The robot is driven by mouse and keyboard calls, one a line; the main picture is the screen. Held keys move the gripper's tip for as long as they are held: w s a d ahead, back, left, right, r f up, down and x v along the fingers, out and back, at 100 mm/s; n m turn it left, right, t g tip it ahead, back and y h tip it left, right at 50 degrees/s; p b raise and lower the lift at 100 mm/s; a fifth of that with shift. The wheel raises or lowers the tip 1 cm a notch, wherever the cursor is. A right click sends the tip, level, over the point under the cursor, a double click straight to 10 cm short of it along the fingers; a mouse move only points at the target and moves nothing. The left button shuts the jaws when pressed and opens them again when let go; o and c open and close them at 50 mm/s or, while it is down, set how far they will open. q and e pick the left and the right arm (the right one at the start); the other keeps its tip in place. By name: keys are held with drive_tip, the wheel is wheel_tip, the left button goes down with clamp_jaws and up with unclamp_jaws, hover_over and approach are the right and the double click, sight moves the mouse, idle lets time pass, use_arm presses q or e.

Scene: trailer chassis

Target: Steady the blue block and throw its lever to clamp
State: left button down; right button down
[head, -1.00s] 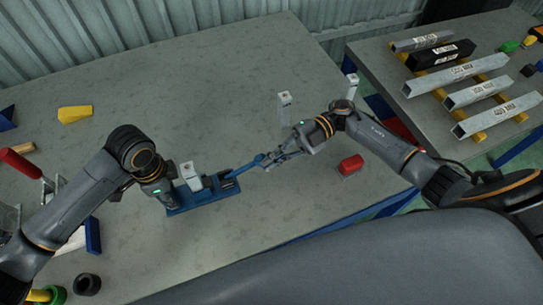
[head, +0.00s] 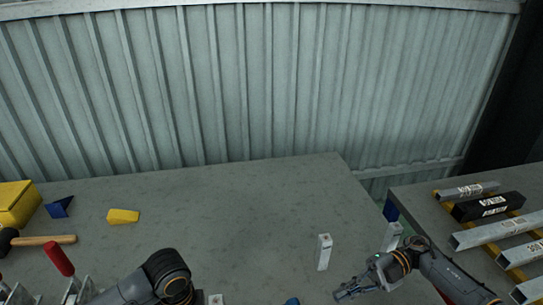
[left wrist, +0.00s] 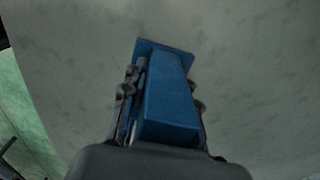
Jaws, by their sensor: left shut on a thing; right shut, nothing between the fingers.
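The blue block (left wrist: 165,100) fills the middle of the left wrist view. My left gripper (left wrist: 164,92) is shut on it, one finger along each side. In the head view my left arm reaches in at the bottom, and its gripper is below the frame. A small blue piece (head: 292,301), likely the lever's end, shows at the bottom edge; the rest of the lever is out of view. My right gripper (head: 345,293) is shut and empty to the right of that piece, apart from it.
A yellow wedge (head: 123,216), a hammer (head: 45,240) and a red-handled clamp (head: 58,260) lie left. Metal bars (head: 480,208) rest on the right table. The table's back middle is clear.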

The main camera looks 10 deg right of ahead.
use_arm(q)
drive_tip(key=c, duration=0.7)
unclamp_jaws()
drive_tip(key=shift+r, duration=0.1)
wheel_tip(320, 180, up, 8)
drive_tip(key=p, duration=0.9)
drive_tip(key=shift+p, duration=0.3)
drive_tip(key=o, duration=0.6)
